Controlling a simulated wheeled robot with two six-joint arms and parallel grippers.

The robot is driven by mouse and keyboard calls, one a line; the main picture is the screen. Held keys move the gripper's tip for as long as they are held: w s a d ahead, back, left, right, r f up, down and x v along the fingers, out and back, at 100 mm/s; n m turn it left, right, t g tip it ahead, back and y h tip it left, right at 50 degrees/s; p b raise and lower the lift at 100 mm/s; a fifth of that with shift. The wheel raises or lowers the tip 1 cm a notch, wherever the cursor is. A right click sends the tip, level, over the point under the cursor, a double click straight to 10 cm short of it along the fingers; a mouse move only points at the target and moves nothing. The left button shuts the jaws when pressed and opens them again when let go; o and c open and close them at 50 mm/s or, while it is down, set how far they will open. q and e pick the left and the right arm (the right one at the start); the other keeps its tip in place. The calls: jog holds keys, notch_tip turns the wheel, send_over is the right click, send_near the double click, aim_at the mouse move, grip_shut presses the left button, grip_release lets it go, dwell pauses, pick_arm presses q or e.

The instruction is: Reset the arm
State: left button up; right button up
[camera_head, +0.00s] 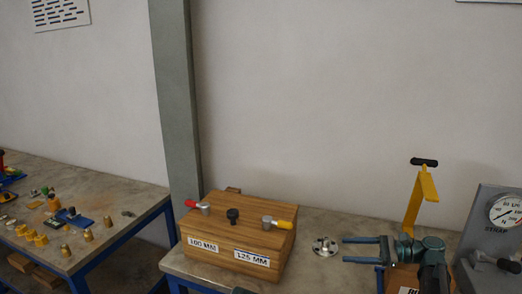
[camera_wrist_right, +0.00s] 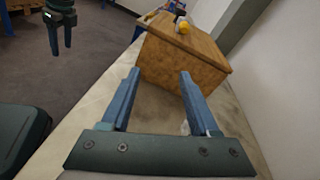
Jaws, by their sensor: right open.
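My right gripper (camera_head: 345,250) reaches in from the right, low in the head view, with its two blue fingers pointing left. It is open with nothing between the fingers. In the right wrist view the fingers (camera_wrist_right: 160,72) stand apart, pointing toward the wooden box (camera_wrist_right: 180,62). A second gripper, my left one (camera_wrist_right: 61,38), hangs fingers down at the upper left of that view. The wooden box (camera_head: 240,240) has labels "100 MM" and "125 MM", a red and a yellow handle and a black knob on top.
A metal flanged disc (camera_head: 325,246) lies on the bench just left of my right fingertips. A yellow bracket (camera_head: 421,200) with a black top stands behind my right arm. A grey gauge panel (camera_head: 497,235) is at far right. A side table (camera_head: 120,200) at left holds small brass parts.

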jog(key=s+a+f+n+g+h+p, duration=0.1)
jog(key=s+a+f+n+g+h, duration=0.3)
jog(key=a, duration=0.5)
jog(key=s+a+f+n+g+h+p, duration=0.15)
jog(key=s+a+f+n, duration=0.3)
jog(key=a, duration=0.45)
jog(key=s+a+f+n+h+p, duration=0.1)
jog(key=s+f+n+h, duration=0.1)
jog(key=s+n+h, duration=0.4)
jog(key=s+a+f+n+t+h+p, duration=0.1)
jog(key=s+a+f+n+h, duration=0.1)
jog(key=s+n+h, duration=0.3)
jog(key=shift+s+f+n+h, duration=0.35)
jog(key=shift+s+f+n, duration=0.2)
jog(key=shift+f+n, duration=0.15)
